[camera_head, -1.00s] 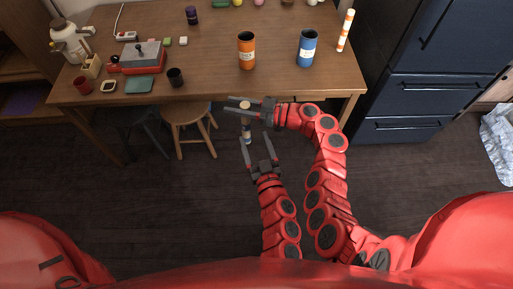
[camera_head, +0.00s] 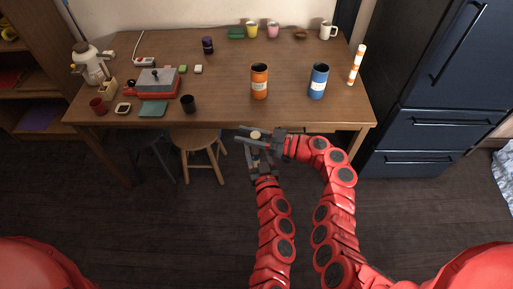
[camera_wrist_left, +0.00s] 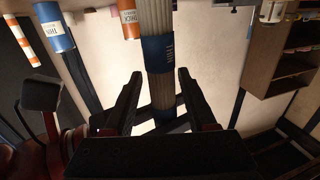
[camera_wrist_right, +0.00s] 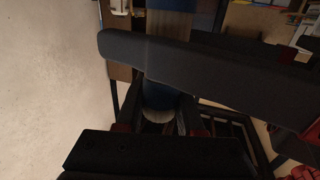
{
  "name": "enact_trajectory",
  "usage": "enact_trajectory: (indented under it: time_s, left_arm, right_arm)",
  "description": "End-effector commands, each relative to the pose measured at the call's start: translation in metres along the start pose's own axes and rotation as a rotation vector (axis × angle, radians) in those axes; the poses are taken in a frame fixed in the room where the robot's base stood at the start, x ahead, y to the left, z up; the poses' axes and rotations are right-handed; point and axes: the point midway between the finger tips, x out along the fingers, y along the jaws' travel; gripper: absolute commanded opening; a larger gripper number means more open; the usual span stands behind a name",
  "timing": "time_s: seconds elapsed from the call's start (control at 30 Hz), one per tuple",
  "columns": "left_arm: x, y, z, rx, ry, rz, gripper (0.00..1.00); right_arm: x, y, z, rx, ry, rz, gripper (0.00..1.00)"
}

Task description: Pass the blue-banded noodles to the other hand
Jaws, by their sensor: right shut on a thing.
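The noodles (camera_head: 256,135) are a pale bundle with a blue band, held upright off the table's front edge. My right gripper (camera_head: 242,134) is shut on the bundle near its upper end in the head view. My left gripper (camera_head: 259,154) is just below, its fingers on either side of the bundle. In the left wrist view the noodles (camera_wrist_left: 156,20) stand between the open fingers, with a gap visible at each side. In the right wrist view a dark finger crosses in front of the noodles (camera_wrist_right: 160,112) and hides part of them.
The wooden table (camera_head: 225,75) holds an orange canister (camera_head: 260,82), a blue canister (camera_head: 318,82) and a striped cylinder (camera_head: 356,66). A stool (camera_head: 195,137) is below. A dark blue cabinet (camera_head: 435,80) is at right.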

Motion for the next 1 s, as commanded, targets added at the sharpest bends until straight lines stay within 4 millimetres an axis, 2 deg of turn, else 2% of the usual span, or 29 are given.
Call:
enact_trajectory:
  time_s: [0.03,0.3,0.4,0.43,0.6,0.87,1.0]
  left_arm:
    - [-0.0001,0.0001,0.0000,0.000,0.000,0.000,0.46]
    - [-0.0005,0.0008,0.0002,0.000,-0.001,0.002,0.00]
    - [-0.0006,0.0011,0.0003,0.000,-0.001,0.003,0.00]
    - [-0.0006,0.0012,0.0002,0.001,-0.001,0.003,0.00]
    - [-0.0005,0.0008,0.0001,0.000,0.000,0.002,0.00]
    - [-0.0003,0.0004,0.0000,0.000,0.000,0.001,0.00]
    - [-0.0002,0.0002,-0.0001,0.000,0.000,0.000,0.00]
  right_arm:
    - [0.0000,0.0001,-0.0003,0.000,0.000,0.000,0.00]
    - [0.0004,-0.0004,-0.0002,0.000,0.001,-0.001,0.00]
    - [0.0006,-0.0005,-0.0002,0.000,0.001,-0.002,0.00]
    - [0.0006,-0.0006,-0.0002,0.001,0.001,-0.002,0.41]
    - [0.0004,-0.0003,-0.0001,0.000,0.000,-0.001,0.71]
    - [0.0000,-0.0001,-0.0001,0.000,0.000,0.000,0.72]
    - [-0.0079,0.0009,0.0000,0.000,0.000,0.003,0.72]
